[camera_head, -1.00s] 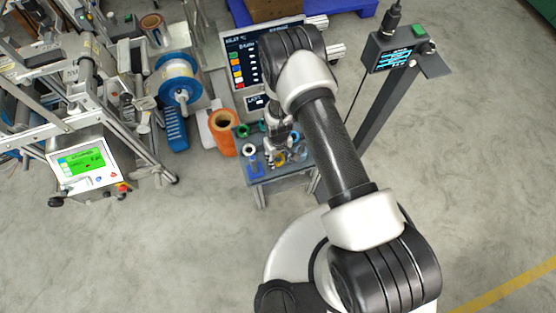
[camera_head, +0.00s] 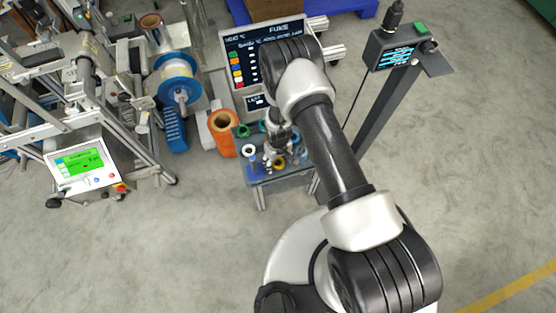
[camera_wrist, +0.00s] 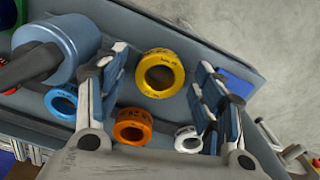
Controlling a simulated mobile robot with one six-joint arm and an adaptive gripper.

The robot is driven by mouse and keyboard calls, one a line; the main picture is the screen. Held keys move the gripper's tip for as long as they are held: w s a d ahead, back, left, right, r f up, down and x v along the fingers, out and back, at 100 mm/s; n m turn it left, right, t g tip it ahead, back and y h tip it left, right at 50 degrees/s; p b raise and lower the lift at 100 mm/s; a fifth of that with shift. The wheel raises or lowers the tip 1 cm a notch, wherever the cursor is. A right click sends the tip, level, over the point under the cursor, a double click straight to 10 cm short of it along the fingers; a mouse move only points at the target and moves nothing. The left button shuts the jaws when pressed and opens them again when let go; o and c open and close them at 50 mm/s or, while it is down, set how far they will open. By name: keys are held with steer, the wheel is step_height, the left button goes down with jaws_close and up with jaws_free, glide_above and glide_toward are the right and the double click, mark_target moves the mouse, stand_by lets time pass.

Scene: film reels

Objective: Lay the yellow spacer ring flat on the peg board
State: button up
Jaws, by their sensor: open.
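The yellow spacer ring (camera_wrist: 163,92) lies in the grey tray in the wrist view, its hole facing up toward the camera. It shows small in the head view (camera_head: 279,162). My gripper (camera_wrist: 163,65) is open, one finger to the left of the yellow ring and one to the right, with nothing held. In the head view my gripper (camera_head: 275,150) is over the small table. A flat blue piece (camera_wrist: 236,82) shows beyond the right finger, partly hidden. I cannot tell whether it is the peg board.
An orange ring (camera_wrist: 132,138), a white ring (camera_wrist: 188,148) and a blue ring (camera_wrist: 62,112) lie near the yellow ring. A large screen (camera_head: 240,70) rises behind the table. Open floor (camera_head: 180,250) lies in front.

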step_height(320, 180, up, 13)
steer(key=p, duration=0.4)
steer(key=shift+f, duration=0.2)
steer(key=w+d+r+m+t, duration=0.1)
steer(key=d+r, duration=0.2)
steer(key=r, duration=1.2)
steer(key=w+d+r+m+t, duration=0.1)
steer(key=d+r, duration=0.1)
steer(key=r, duration=1.3)
steer(key=s+d+r+m+t, duration=0.1)
steer(key=s+d+r, duration=0.1)
steer(key=s+r, duration=0.4)
steer(key=s+d+r+m, duration=0.1)
steer(key=s+d+r, duration=0.2)
steer(key=r, duration=0.5)
steer(key=s+d+r+m+t, duration=0.1)
steer(key=s+r, duration=0.3)
steer(key=s, duration=0.8)
steer(key=shift+s+d+t, duration=0.3)
steer(key=shift+s+d, duration=0.05)
steer(key=shift+d, duration=0.45)
